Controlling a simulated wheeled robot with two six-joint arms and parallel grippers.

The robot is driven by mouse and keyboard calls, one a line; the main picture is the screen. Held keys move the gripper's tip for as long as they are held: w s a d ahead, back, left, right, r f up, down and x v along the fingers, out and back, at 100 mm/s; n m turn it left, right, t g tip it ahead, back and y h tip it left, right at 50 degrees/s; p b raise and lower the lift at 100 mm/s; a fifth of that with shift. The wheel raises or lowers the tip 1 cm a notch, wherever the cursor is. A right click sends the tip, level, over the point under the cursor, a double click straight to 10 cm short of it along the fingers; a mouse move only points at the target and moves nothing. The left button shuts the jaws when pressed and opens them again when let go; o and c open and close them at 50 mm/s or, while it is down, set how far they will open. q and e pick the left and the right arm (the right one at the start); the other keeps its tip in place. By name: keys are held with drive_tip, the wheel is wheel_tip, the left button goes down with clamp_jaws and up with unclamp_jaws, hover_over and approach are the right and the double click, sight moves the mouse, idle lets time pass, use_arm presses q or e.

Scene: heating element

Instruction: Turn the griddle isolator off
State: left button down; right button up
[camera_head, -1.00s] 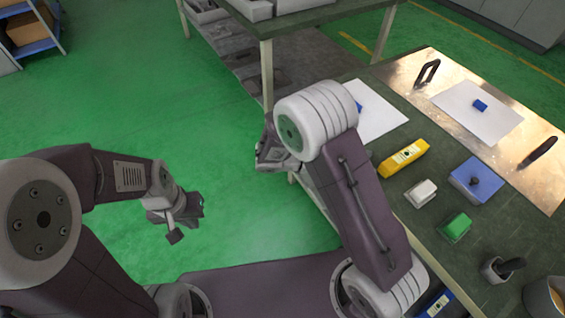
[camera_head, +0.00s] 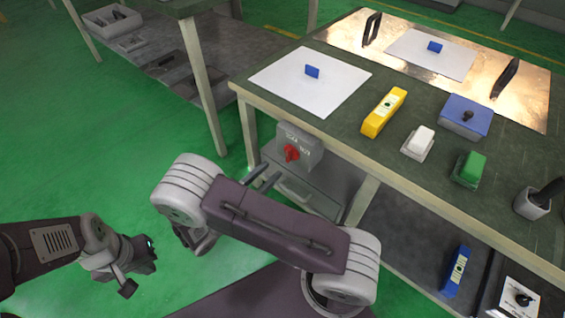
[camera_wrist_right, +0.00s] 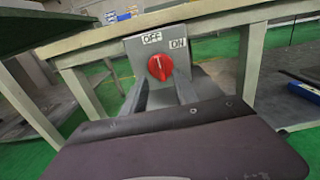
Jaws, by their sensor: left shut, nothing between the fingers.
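The isolator is a grey box (camera_head: 296,147) at the near edge of the bench, with a red rotary knob (camera_head: 291,153). In the right wrist view the box (camera_wrist_right: 140,61) carries an OFF label at top and an ON label at right. The knob (camera_wrist_right: 160,67) faces the camera; I cannot tell its exact setting. My right gripper (camera_head: 263,176) is in front of the box, pointing at it. My left gripper (camera_head: 130,277) is shut and empty at lower left, away from the bench.
The bench top (camera_head: 340,120) holds a yellow box (camera_head: 384,112), white (camera_head: 418,142) and green (camera_head: 469,168) switch blocks, a blue box (camera_head: 466,116) and a metal plate (camera_head: 340,33) with two handles. A bench leg (camera_head: 362,201) stands right of the isolator. Green floor is clear at left.

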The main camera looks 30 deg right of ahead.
sight(287, 156)
drive_tip(key=b+x, duration=0.1)
drive_tip(key=x, duration=0.3)
drive_tip(key=b+x, duration=0.1)
drive_tip(key=x, duration=0.1)
drive_tip(key=shift+d+f+b, duration=0.2)
drive_tip(key=shift+f+b, duration=0.05)
drive_tip(key=shift+b, duration=0.1)
drive_tip(key=shift+w+d+r, duration=0.15)
drive_tip(key=shift+d, duration=0.15)
